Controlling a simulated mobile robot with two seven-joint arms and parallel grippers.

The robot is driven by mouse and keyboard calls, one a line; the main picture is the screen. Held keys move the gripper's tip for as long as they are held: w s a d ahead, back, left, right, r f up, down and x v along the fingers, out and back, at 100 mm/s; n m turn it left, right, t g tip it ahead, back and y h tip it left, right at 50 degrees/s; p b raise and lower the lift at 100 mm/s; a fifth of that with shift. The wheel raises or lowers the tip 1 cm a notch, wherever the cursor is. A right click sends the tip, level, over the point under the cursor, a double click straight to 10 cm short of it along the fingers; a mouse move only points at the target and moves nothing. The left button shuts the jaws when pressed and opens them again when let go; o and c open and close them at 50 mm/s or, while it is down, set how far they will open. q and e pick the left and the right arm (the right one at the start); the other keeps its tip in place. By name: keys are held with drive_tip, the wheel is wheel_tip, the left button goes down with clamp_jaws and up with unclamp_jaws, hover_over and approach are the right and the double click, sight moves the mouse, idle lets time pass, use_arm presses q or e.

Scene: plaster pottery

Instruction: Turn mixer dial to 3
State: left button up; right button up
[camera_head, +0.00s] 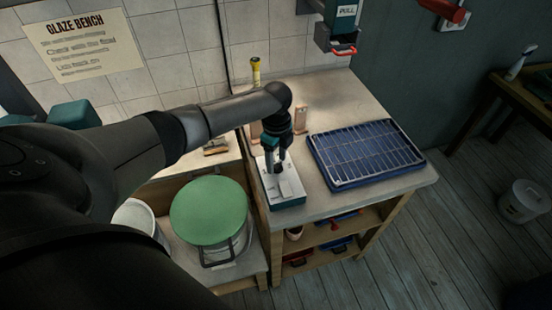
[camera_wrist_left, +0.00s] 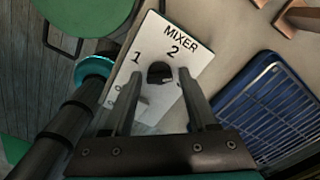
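The mixer (camera_head: 288,192) is a white-topped box at the front left of the bench. In the left wrist view its plate (camera_wrist_left: 190,50) reads "MIXER", with the numbers 1 and 2 visible; I cannot see a 3. The dial (camera_wrist_left: 160,72) is a dark round knob on the plate. My left gripper (camera_wrist_left: 159,78) points down at the plate, fingers apart, one on either side of the dial as seen; I cannot tell whether they touch it. In the head view my left gripper (camera_head: 277,165) is over the mixer. My right gripper is not in view.
A blue rack with a wire grid (camera_head: 366,156) lies right of the mixer. A green round lid (camera_head: 209,210) tops a bucket to the left. A wall box marked PULL (camera_head: 343,20) hangs above.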

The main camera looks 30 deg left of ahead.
use_arm(q)
drive_tip(key=shift+o, duration=0.8)
wheel_tip(320, 180, up, 15)
drive_tip(key=p, duration=0.1)
drive_tip(key=shift+r, duration=0.1)
